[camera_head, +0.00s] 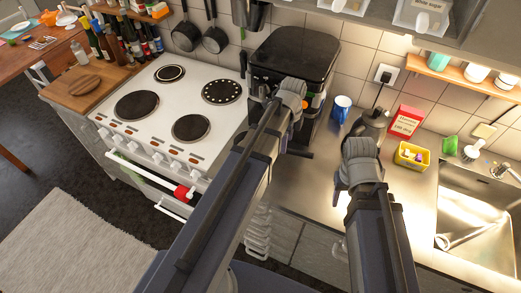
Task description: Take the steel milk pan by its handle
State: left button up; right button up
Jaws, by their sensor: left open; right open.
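I cannot clearly make out a steel milk pan. Two dark long-handled pans, a left one (186,38) and a right one (215,40), hang on the tiled wall behind the cooker; I cannot tell whether either is it. My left gripper (291,93) is in front of the black countertop appliance, to the right of the cooker and away from the pans. My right gripper (359,158) is over the steel worktop, near the dark kettle. Both are open and I see nothing held. Their fingertips are largely hidden from this angle.
The white cooker (160,146) has bare hotplates and a red item on its front rail. The black appliance (292,58), blue mug (341,108), kettle (370,124), yellow tub (411,157) and sink (480,222) line the worktop. Bottles (113,42) stand at the back left.

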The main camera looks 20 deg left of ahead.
pick_arm(q)
jog(key=shift+s+d+f+b, duration=0.1)
jog(key=shift+f+b, duration=1.75)
jog(key=shift+f, duration=0.1)
jog(key=shift+d+f+b, duration=0.1)
jog(key=shift+f+b, duration=1.7)
jog(key=shift+f, duration=0.1)
pick_arm(e)
jog(key=shift+f, duration=3.85)
jog(key=shift+r, duration=0.1)
pick_arm(q)
jog(key=shift+r, duration=0.1)
grip_shut()
